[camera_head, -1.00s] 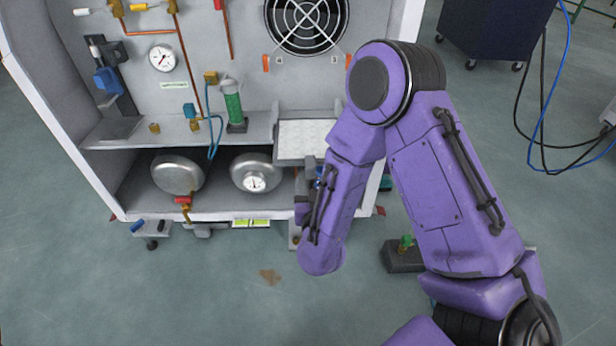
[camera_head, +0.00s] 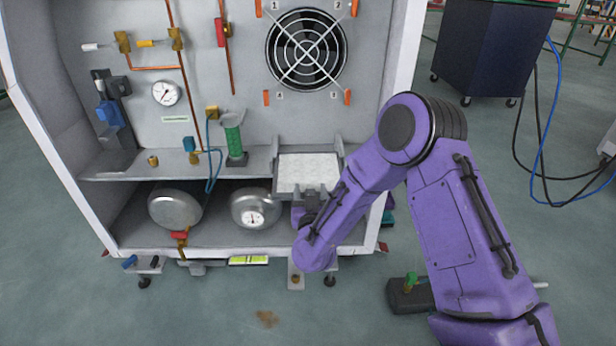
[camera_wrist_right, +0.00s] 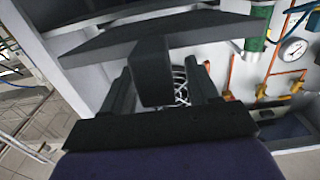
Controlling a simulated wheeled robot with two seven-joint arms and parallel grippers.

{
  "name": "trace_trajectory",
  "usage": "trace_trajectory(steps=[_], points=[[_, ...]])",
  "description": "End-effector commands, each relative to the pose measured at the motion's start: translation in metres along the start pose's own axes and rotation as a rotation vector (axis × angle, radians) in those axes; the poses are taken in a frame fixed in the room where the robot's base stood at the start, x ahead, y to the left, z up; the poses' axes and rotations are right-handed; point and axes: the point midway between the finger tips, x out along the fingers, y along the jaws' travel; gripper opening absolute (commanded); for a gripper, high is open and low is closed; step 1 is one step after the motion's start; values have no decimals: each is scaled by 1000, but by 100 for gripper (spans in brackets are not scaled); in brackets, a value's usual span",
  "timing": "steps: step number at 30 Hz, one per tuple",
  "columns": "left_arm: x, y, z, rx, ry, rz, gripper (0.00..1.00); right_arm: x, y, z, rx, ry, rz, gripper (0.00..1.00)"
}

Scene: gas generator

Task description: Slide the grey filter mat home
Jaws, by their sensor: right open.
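A pale, speckled mat (camera_head: 308,172) lies in a grey tray with raised side rails (camera_head: 277,180) at the right end of the cabinet's shelf, below the fan. I take it to be the filter mat. My right gripper (camera_head: 311,203) is at the tray's front edge, partly hidden by my purple wrist. In the right wrist view, my right gripper (camera_wrist_right: 163,84) is open, with its dark fingers on either side of a grey tab (camera_wrist_right: 152,72). The tab joins a wide grey plate (camera_wrist_right: 165,34). I cannot tell whether the fingers touch the tab. My left gripper is not in view.
The fan (camera_head: 307,50) is on the back panel above the tray. A green cylinder (camera_head: 234,138) stands on the shelf to the left. Open floor (camera_head: 200,310) lies in front.

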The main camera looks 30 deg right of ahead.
Motion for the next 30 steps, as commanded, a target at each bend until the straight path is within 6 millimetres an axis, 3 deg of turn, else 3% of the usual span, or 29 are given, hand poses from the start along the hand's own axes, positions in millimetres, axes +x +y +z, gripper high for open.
trace_trajectory(steps=[5,8,11,17,30], points=[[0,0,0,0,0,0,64,0,0,0,0,0,0,60],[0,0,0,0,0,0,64,0,0,0,0,0,0,34],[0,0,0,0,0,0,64,0,0,0,0,0,0,1],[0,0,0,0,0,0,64,6,0,-1,2,3,1,0],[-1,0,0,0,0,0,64,49,1,1,-2,0,3,0]])
